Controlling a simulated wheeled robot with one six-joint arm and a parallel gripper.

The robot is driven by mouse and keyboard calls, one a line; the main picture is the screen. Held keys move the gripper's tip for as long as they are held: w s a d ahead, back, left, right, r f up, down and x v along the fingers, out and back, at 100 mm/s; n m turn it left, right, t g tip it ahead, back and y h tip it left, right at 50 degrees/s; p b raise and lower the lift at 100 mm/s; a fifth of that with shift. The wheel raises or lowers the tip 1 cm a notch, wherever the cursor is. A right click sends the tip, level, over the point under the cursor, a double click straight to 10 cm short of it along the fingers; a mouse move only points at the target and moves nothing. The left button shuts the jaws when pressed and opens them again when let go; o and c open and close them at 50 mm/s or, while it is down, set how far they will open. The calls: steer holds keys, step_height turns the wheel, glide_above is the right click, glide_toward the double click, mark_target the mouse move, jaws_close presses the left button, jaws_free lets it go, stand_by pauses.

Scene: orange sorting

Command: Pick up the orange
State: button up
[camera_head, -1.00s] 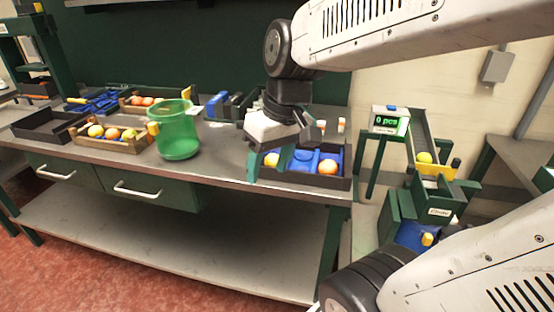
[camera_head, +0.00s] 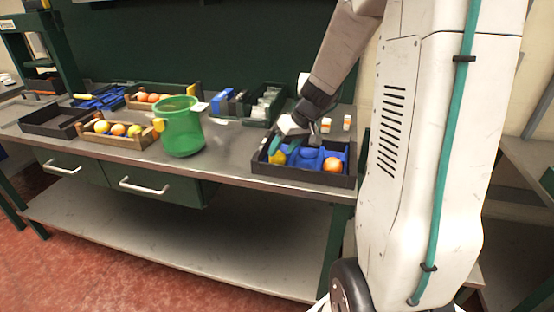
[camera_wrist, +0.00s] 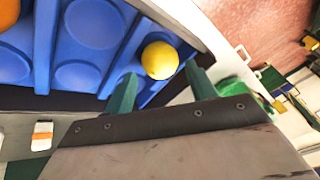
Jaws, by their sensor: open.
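The orange (camera_head: 333,165) lies at the right end of a dark tray (camera_head: 318,178) with a blue insert. In the wrist view, part of an orange fruit (camera_wrist: 8,12) shows at the upper left corner, away from the fingers. A yellow fruit (camera_head: 278,157) sits at the tray's left end. My gripper (camera_head: 284,146) is open at that left end. In the wrist view its green fingers (camera_wrist: 161,74) stand on either side of the yellow fruit (camera_wrist: 160,60); whether they touch it is not clear.
A green bucket (camera_head: 181,135) stands left of the tray. A wooden crate of fruit (camera_head: 118,140), an empty dark tray (camera_head: 50,122) and blue and green bins stand farther left and behind. Small orange-and-white items (camera_head: 347,123) stand behind the tray. My arm hides the right side.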

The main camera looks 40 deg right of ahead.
mark_target(280, 152)
steer(key=x, duration=0.3)
steer(key=shift+w+f, duration=0.1)
steer(key=c, duration=0.8)
